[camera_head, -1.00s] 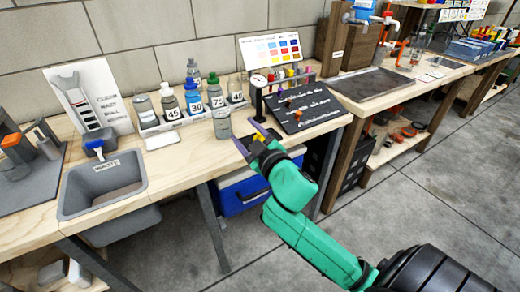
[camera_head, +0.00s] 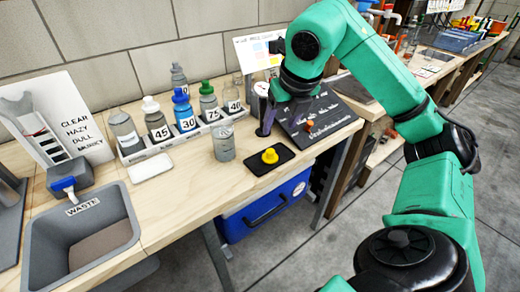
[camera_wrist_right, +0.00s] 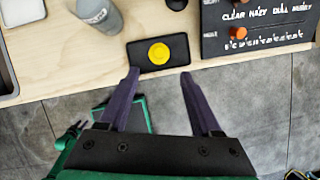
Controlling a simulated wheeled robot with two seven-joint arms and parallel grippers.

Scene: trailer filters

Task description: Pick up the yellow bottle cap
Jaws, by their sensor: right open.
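The yellow bottle cap (camera_head: 270,156) sits on a small black tray (camera_head: 288,152) near the front edge of the wooden bench. It also shows in the right wrist view as a yellow disc (camera_wrist_right: 159,53) on the black tray (camera_wrist_right: 178,43). My right gripper (camera_head: 265,130) points down just behind and left of the tray in the head view. In the right wrist view its purple fingers (camera_wrist_right: 160,75) are spread apart and empty, with the cap ahead of their tips, between their lines. My left gripper is not in view.
A grey cup-like container (camera_head: 224,145) stands left of the tray. Several numbered bottles (camera_head: 184,112) stand in a rack behind. A dark sloped board (camera_head: 322,112) lies to the right. A grey waste bin (camera_head: 85,235) is at the left. A blue cooler (camera_head: 265,208) is below the bench.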

